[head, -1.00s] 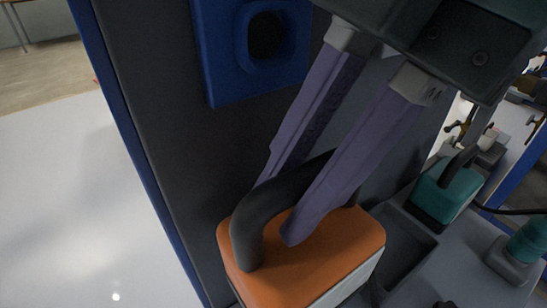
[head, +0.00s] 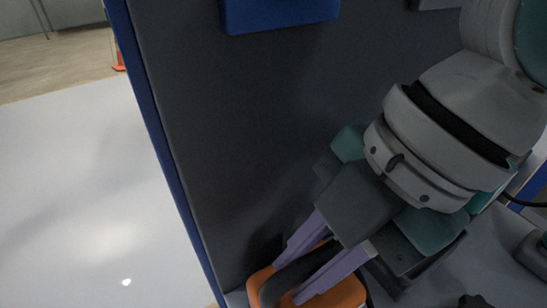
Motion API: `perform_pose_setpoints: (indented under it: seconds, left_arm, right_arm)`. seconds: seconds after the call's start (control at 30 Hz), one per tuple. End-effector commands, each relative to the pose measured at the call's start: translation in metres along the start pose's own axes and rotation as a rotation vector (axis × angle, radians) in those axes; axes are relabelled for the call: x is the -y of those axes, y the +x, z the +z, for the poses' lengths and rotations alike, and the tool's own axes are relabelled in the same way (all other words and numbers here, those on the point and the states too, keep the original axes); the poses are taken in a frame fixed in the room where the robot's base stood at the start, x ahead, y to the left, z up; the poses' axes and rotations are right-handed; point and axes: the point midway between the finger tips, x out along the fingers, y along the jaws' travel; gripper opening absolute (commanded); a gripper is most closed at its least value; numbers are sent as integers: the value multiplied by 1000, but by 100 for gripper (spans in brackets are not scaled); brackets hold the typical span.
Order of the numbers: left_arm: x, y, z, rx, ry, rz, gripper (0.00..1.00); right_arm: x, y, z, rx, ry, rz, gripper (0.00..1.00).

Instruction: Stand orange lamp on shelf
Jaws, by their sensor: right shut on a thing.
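The orange lamp (head: 340,294) is at the bottom edge of the head view, with its orange top and black curved handle (head: 283,284) showing. Its lower part is cut off by the picture's edge. My right gripper (head: 292,268) comes down from the upper right, its two purple fingers shut on the lamp's handle. The lamp is beside the dark upright panel, over or on the grey shelf surface (head: 424,294); I cannot tell whether it touches it. My left gripper is not in view.
A dark grey panel (head: 230,120) with a blue edge stands behind the lamp, with a blue fitting (head: 280,12) high on it. A small dark object (head: 474,300) lies at the bottom right. Pale open floor (head: 80,200) is on the left.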

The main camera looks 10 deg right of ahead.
Motion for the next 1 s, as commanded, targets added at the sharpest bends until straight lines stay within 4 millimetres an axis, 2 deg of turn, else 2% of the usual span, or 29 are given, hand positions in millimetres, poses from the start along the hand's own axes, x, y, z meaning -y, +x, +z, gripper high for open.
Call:
perform_pose_setpoints:
  seconds: [0.17,0.2,0.47,0.77,0.87,1.0]
  left_arm:
    - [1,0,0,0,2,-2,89]
    - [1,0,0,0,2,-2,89]
    - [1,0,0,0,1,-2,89]
    - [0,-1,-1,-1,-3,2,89]
    - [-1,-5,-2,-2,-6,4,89]
    - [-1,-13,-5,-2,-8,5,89]
  right_arm:
    - [0,0,0,-2,0,2,0]
    - [0,2,1,0,1,-1,23]
    - [0,1,0,0,1,-1,52]
    - [-1,-3,-1,0,0,1,52]
    - [-1,-15,0,1,2,1,52]
    - [-2,-46,0,3,1,3,52]
